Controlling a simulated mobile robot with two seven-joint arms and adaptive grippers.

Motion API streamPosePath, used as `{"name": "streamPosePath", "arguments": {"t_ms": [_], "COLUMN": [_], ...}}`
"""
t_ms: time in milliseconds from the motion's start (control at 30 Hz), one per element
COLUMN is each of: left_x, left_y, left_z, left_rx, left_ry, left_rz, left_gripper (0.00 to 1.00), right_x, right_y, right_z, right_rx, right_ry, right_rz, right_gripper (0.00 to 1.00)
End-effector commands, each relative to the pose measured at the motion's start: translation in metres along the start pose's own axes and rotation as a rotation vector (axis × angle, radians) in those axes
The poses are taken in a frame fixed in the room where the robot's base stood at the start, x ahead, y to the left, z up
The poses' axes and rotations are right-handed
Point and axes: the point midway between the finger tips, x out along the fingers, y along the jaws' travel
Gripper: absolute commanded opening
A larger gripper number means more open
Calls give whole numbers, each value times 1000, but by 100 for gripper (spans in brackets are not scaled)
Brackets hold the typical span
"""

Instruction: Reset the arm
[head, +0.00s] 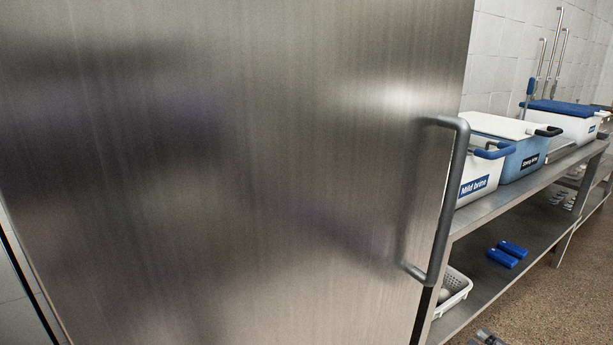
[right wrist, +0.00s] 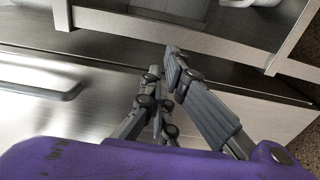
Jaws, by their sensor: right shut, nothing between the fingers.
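My right gripper (right wrist: 164,68) shows large in the right wrist view. Its dark fingers are close together at the tips with nothing between them. In the head view only a small piece of it (head: 487,338) shows at the bottom edge, right of the steel door (head: 230,180). The door's grey handle (head: 448,200) is up and to the left of that piece, apart from it. The handle also shows at the left in the right wrist view (right wrist: 40,92), clear of the fingers. My left gripper is in neither view.
A steel shelf unit (head: 490,212) runs along the wall at the right. Labelled tubs (head: 476,187) stand on its top. A white perforated basket (head: 455,292) and blue items (head: 502,257) are on its lower shelf. The brown floor (head: 560,310) is clear at the lower right.

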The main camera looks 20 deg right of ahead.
Motion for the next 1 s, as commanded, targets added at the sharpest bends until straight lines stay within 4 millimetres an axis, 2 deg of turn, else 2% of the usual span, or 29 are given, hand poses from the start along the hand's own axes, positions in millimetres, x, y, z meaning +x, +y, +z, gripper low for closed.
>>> {"name": "streamPosePath", "arguments": {"t_ms": [133,233,367,467,567,633,700,800,900,1000], "left_x": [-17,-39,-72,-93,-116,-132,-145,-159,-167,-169], "left_y": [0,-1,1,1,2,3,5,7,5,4], "left_z": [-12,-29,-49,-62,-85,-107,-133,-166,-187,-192], "left_rx": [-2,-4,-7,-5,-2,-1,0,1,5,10], "left_ry": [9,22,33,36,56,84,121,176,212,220], "left_rz": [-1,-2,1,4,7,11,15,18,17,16], "left_gripper": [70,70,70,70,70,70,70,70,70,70], "right_x": [-16,-43,-88,-122,-151,-166,-174,-179,-181,-183], "right_y": [-6,-17,-31,-34,-25,-10,9,34,50,57], "right_z": [-19,-49,-107,-159,-219,-262,-304,-353,-385,-403], "right_rx": [94,245,504,713,927,1077,1216,1380,1486,1540], "right_ry": [-49,-134,-287,-412,-534,-613,-677,-739,-775,-795], "right_rz": [-40,-103,-205,-279,-341,-376,-403,-432,-455,-472], "right_gripper": [0,0,0,0,0,0,0,0,0,0]}}
